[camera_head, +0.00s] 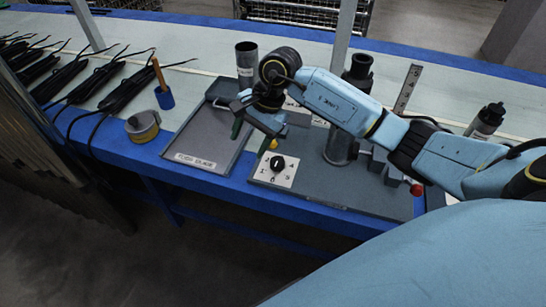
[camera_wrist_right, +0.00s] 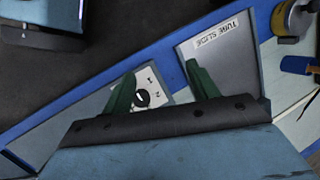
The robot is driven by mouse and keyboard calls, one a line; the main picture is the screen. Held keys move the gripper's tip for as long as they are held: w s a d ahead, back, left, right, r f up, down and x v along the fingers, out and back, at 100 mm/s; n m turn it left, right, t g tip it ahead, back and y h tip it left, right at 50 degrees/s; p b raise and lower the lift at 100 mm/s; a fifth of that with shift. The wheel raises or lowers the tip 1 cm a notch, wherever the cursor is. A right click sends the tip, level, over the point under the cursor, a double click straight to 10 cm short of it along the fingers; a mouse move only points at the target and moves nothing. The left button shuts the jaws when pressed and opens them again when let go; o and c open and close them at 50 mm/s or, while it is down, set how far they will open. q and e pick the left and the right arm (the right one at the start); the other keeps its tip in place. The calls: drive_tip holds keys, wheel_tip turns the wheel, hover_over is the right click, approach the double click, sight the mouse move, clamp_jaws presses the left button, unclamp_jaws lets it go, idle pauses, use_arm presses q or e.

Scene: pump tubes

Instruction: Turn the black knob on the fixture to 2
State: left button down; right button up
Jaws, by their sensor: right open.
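The black knob (camera_head: 278,163) sits on a white numbered plate (camera_head: 286,178) at the front left of the grey fixture (camera_head: 350,203). In the right wrist view the knob (camera_wrist_right: 142,97) shows between my green fingers, closer to the left one. The plate there shows marks such as 1 and 2; which number the knob points at is too small to tell. My right gripper (camera_head: 253,138) is open and empty, above and a little left of the knob in the head view, apart from it. The right gripper (camera_wrist_right: 162,88) also shows in its wrist view.
A grey tray (camera_head: 211,172) labelled "TUBE SLIDE" lies left of the fixture. A grey cylinder (camera_head: 338,147) and a red knob (camera_head: 416,190) stand on the fixture's right side. Black cables lie at the far left.

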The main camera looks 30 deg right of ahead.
sight(278, 160)
drive_tip(key=d+g+h, duration=0.1)
drive_tip(key=d+h, duration=0.3)
drive_tip(key=d, duration=0.5)
drive_tip(key=shift+n, duration=0.4)
drive_tip(key=f+b, duration=0.1)
drive_tip(key=f, duration=0.2)
drive_tip(key=f+b, duration=0.1)
drive_tip(key=f, duration=0.3)
drive_tip(key=f+b, duration=0.1)
drive_tip(key=f, duration=0.3)
drive_tip(key=shift+w+a+f, duration=0.1)
drive_tip(key=shift+w+a, duration=0.05)
drive_tip(key=shift+a, duration=0.2)
use_arm(q)
drive_tip(key=w+d+r, duration=0.2)
drive_tip(key=d+r, duration=0.1)
drive_tip(key=r, duration=0.3)
drive_tip(key=shift+w+d+t, duration=0.15)
drive_tip(key=shift+w+t, duration=0.15)
use_arm(e)
drive_tip(key=shift+f, duration=0.6)
use_arm(q)
drive_tip(key=shift+r, duration=0.1)
use_arm(e)
drive_tip(key=c, duration=1)
